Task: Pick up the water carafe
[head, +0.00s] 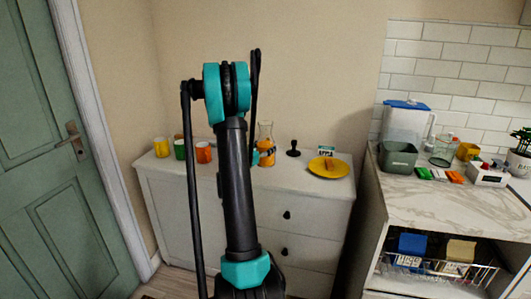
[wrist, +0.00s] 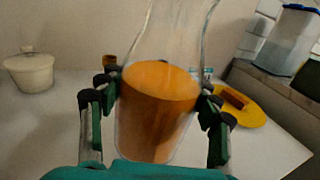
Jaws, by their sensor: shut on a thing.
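A clear glass carafe (wrist: 160,118) with orange contents in its lower part stands upright in the wrist view. It also shows in the head view (head: 266,148) at the back of the white dresser, partly behind my arm. My gripper (wrist: 158,95) has a finger on each side of the carafe and is shut on its orange-filled body. In the head view my gripper is mostly hidden behind my arm. I cannot tell whether the carafe's base touches the dresser top.
Several coloured cups (head: 203,152) stand left on the dresser (head: 165,170). A yellow plate (head: 318,170) with a brown item, a small sign (head: 326,151) and a black object (head: 293,149) are to the right. A blue-lidded pitcher (head: 405,122) stands on the marble counter (head: 420,195). A white lidded pot (wrist: 30,74) is left.

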